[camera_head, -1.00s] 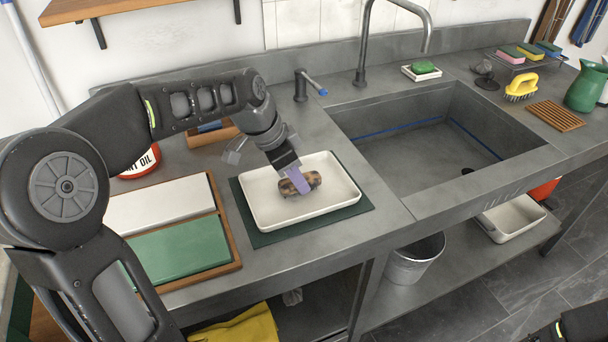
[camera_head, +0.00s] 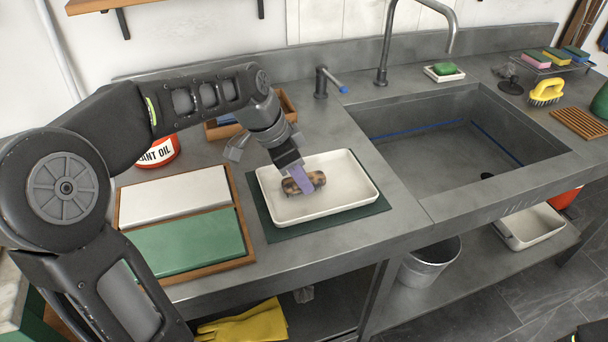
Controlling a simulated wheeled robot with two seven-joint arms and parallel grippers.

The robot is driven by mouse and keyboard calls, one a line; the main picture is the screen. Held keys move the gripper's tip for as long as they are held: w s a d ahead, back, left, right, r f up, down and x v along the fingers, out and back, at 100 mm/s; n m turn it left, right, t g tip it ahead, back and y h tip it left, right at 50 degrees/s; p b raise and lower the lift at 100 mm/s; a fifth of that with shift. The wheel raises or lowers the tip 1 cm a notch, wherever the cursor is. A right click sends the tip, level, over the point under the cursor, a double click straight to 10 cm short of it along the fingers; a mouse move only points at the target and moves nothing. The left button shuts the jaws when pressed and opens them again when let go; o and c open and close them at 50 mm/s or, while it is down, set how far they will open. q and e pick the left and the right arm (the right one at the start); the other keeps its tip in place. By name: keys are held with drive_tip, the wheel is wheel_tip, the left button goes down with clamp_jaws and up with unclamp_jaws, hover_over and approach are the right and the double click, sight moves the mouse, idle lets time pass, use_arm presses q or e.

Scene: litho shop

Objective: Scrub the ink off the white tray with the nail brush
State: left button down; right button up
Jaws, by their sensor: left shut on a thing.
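The white tray (camera_head: 350,189) lies on a dark green mat (camera_head: 289,234) on the grey counter, left of the sink. No ink shows clearly on the bare part of the tray floor. My right gripper is not in view.
The sink (camera_head: 460,145) with its tall tap (camera_head: 386,50) is to the right. White and green slabs (camera_head: 188,245) in a wooden frame lie left of the tray. A wooden box (camera_head: 285,103) and an oil tin (camera_head: 158,153) stand behind. A yellow brush (camera_head: 546,91) is at far right.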

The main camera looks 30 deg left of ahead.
sight(316, 176)
use_arm(q)
drive_tip(key=shift+w+d+f, duration=0.1)
drive_tip(key=shift+w+d, duration=0.75)
drive_tip(key=shift+w, duration=0.1)
drive_tip(key=shift+d, duration=0.1)
drive_tip(key=shift+w+d+p, duration=0.4)
drive_tip(key=shift+w+d, duration=0.4)
drive_tip(key=shift+w, duration=0.15)
drive_tip(key=shift+a, duration=0.1)
drive_tip(key=shift+s+a+f+b, duration=0.1)
drive_tip(key=shift+s+a+b, duration=0.35)
drive_tip(key=shift+s+a, duration=0.35)
drive_tip(key=shift+s, duration=0.2)
